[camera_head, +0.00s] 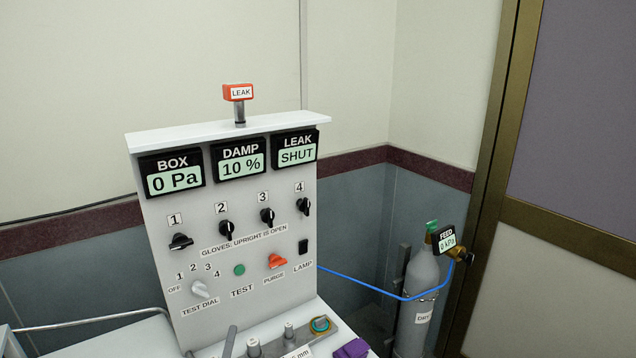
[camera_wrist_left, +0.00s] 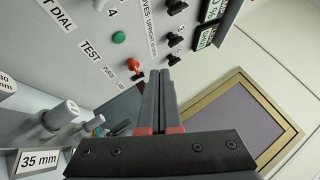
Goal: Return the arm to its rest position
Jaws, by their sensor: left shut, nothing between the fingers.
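My left gripper (camera_wrist_left: 160,78) shows in the left wrist view with its two dark fingers closed together and nothing between them. Its fingertips point toward the grey control panel (camera_wrist_left: 75,30), overlapping its lower edge in the picture; I cannot tell the gap. In the head view I cannot make out the left gripper. The same panel (camera_head: 240,215) stands upright there with its knobs, green test button (camera_head: 239,270) and orange purge knob (camera_head: 277,261) clear of any gripper. My right gripper is in neither view.
Displays read BOX 0 Pa (camera_head: 172,175), DAMP 10 % (camera_head: 239,157) and LEAK SHUT (camera_head: 295,147). A grey gas cylinder (camera_head: 418,305) with a blue hose (camera_head: 368,286) stands right of the panel. Small fittings (camera_head: 288,332) and a purple object (camera_head: 352,348) sit at the panel's foot.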

